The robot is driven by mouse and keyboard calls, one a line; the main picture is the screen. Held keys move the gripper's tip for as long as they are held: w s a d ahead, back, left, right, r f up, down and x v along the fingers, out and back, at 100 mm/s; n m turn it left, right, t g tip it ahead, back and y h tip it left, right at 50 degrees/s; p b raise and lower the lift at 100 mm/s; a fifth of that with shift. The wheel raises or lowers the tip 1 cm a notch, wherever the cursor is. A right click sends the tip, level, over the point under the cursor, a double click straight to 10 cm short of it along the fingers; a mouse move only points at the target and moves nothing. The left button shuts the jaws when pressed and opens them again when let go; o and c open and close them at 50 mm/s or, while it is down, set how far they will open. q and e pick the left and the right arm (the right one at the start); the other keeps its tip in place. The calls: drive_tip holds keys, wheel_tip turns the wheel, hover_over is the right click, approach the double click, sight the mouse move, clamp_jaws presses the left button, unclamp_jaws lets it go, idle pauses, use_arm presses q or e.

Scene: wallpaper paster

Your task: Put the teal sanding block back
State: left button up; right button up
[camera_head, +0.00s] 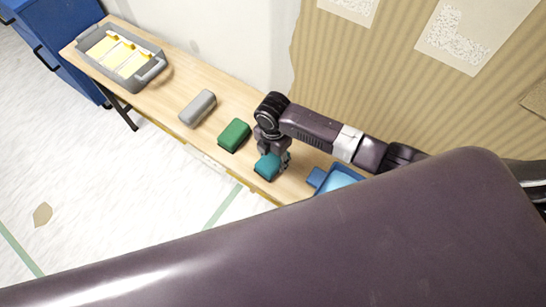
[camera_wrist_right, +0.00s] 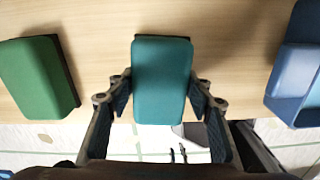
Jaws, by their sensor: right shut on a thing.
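The teal sanding block (camera_head: 267,166) is at the front edge of the wooden table. My right gripper (camera_head: 272,158) is shut on it from above. In the right wrist view the teal block (camera_wrist_right: 162,82) sits between the two fingers of my right gripper (camera_wrist_right: 160,100), one on each side. I cannot tell whether the block touches the table. A green block (camera_head: 234,135) lies to its left, and it also shows in the right wrist view (camera_wrist_right: 38,78). A grey block (camera_head: 198,108) lies further left. My left gripper is not in view.
The wooden table (camera_head: 165,98) runs along the wall. A grey tray (camera_head: 150,73) with yellow-and-white items stands at its far left end. A blue tray (camera_head: 318,179) is right of the teal block, partly hidden by my arm. A blue cabinet (camera_head: 60,35) stands at upper left.

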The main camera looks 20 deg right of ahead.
sight(271, 158)
drive_tip(key=shift+f, duration=0.15)
drive_tip(key=o, duration=1.2)
drive_tip(key=shift+f+b, duration=0.2)
drive_tip(key=shift+b, duration=0.35)
drive_tip(key=r, duration=0.8)
drive_tip(key=shift+w+a+r, duration=0.1)
drive_tip(key=shift+a, duration=0.15)
